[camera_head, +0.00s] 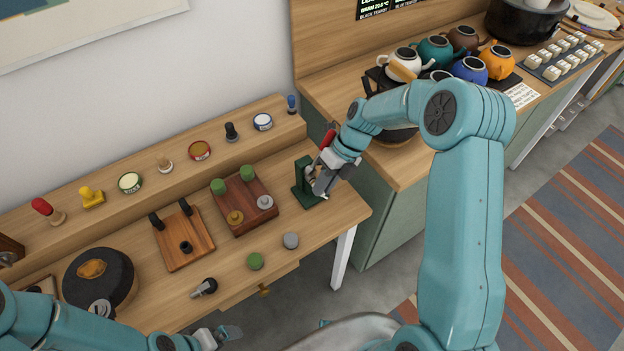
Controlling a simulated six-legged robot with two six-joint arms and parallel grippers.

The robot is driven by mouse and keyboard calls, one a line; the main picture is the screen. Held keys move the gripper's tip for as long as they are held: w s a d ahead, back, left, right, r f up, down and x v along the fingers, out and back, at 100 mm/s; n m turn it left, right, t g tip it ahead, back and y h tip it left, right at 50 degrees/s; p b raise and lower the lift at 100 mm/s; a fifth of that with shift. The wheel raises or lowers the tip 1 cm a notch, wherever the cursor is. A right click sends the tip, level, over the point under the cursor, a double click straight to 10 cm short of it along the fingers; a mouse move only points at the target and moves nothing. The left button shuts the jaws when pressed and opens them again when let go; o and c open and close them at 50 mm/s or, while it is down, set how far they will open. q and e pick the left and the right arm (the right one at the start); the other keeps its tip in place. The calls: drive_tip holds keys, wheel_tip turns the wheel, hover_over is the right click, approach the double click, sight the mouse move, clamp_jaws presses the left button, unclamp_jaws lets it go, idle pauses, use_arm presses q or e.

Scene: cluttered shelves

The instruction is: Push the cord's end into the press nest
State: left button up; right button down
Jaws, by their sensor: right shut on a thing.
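The dark green press (302,184) with a red handle (327,138) stands at the right end of the workbench. My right gripper (319,190) is right at the press, its fingertips low against its near right side. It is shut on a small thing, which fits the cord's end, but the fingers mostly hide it. The cord's length does not show clearly, and the press nest is hidden behind the gripper. My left gripper (232,332) is at the bottom, in front of the bench edge, away from the press. Its finger opening is unclear.
The wooden bench (325,226) holds a dark red-brown block with green knobs (237,215), a wooden board (181,247) and a round black stand (85,277). Stamps and tins line the raised shelf behind. Teapots (470,68) stand on the right counter.

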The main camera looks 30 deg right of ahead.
drive_tip(key=shift+w, duration=0.15)
idle(0.5)
drive_tip(key=c, duration=1)
unclamp_jaws()
drive_tip(key=shift+d+r, duration=0.1)
drive_tip(key=v, duration=1.6)
drive_tip(key=shift+r, duration=0.1)
